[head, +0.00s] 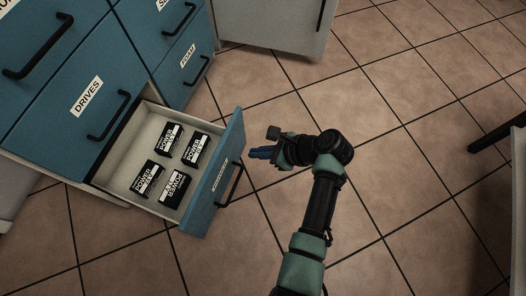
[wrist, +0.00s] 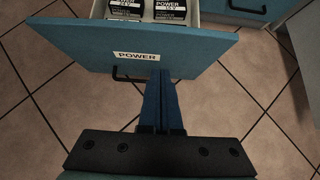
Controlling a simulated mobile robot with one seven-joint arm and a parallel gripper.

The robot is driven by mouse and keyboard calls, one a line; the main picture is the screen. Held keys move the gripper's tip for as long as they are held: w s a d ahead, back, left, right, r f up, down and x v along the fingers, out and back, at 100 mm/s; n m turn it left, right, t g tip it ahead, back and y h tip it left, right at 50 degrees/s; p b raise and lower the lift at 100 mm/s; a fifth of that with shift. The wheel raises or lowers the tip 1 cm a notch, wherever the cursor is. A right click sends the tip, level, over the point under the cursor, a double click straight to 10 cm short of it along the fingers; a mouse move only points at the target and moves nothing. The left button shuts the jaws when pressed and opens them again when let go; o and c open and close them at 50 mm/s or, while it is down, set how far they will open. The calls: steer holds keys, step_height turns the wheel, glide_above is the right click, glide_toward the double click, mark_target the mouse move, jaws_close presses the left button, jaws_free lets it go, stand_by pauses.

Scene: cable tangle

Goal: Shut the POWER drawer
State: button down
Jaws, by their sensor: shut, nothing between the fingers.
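The POWER drawer (head: 214,184) is pulled out of the blue cabinet, with its front panel facing my arm. Its label and black handle (head: 230,185) show in the head view. In the wrist view the blue front (wrist: 95,47) carries the POWER label, and the black handle (wrist: 126,75) is partly hidden behind my fingers. Several black power boxes (head: 171,187) lie inside the drawer. My gripper (head: 252,153) is shut and empty, just outside the drawer front. In the wrist view its blue fingers (wrist: 160,82) reach toward the panel near the handle; whether they touch it I cannot tell.
The DRIVES drawer (head: 71,115) above and the FOAM drawer (head: 184,66) beside it look shut. A pale cabinet (head: 270,25) stands at the back. A dark leg and pale panel edge stand at far right. The tiled floor (head: 405,170) around my arm is clear.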

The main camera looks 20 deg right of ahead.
mark_target(223, 148)
steer(key=shift+w+a+f+b, duration=0.6)
steer(key=shift+w+a+b, duration=0.2)
steer(key=shift+a, duration=0.2)
steer(key=shift+w+a+f+b, duration=0.6)
steer(key=shift+w+a+b, duration=0.15)
steer(key=shift+a, duration=0.3)
steer(key=shift+w+a+f+b, duration=0.6)
steer(key=shift+w+a+b, duration=0.2)
steer(key=shift+a, duration=0.2)
steer(key=shift+w+a+r, duration=0.1)
steer(key=shift+w+a, duration=0.05)
steer(key=shift+a, duration=0.2)
steer(key=w+a+b, duration=0.3)
steer(key=w+a, duration=0.5)
steer(key=a, duration=0.3)
steer(key=w+a+b, duration=0.3)
steer(key=w+a, duration=0.5)
steer(key=a, duration=0.3)
